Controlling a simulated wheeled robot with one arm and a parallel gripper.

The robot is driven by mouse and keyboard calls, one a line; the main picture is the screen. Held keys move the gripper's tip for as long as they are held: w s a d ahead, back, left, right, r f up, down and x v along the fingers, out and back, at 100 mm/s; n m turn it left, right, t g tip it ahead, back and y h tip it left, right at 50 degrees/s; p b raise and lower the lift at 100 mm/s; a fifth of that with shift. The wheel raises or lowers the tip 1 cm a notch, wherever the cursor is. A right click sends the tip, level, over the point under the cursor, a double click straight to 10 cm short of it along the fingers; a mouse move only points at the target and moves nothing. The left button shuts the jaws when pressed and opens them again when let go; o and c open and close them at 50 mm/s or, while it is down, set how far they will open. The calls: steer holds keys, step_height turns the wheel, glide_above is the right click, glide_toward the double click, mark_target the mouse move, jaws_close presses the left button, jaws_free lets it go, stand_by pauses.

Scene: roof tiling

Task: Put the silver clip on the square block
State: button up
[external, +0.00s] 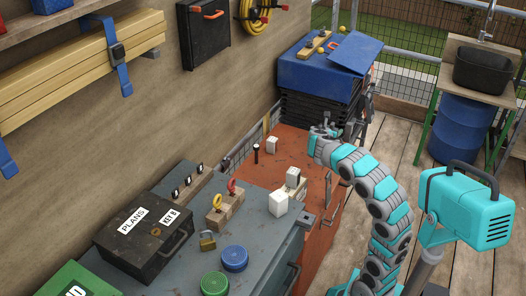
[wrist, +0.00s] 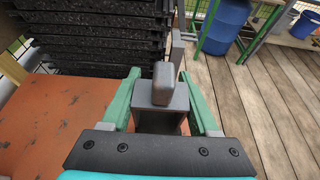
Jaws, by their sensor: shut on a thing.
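My gripper (wrist: 163,105) has its green fingers shut on a grey metal piece (wrist: 164,85), which looks like the silver clip. The piece has a rounded upper part above a boxier lower part. In the external view my gripper (external: 322,133) is above the far right part of the orange bench top, and the held piece is too small to make out. A pale squarish block (external: 272,145) stands on the orange top, left of my gripper. A white block (external: 278,204) stands nearer, beside a grey-and-white block (external: 292,178). I cannot tell which is the square block.
A black stack (wrist: 95,45) stands just beyond my gripper, with a blue top (external: 320,70). A dark upright peg (external: 256,152) stands on the orange bench (external: 300,143). A black box (external: 150,238), padlock (external: 208,241) and round lids (external: 234,258) occupy the nearer bench. Wooden floor is open at right.

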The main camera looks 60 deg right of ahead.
steer(key=shift+f, duration=0.1)
steer(key=o, duration=1.4)
steer(key=shift+p+v, duration=1.05)
steer(key=shift+v, duration=5)
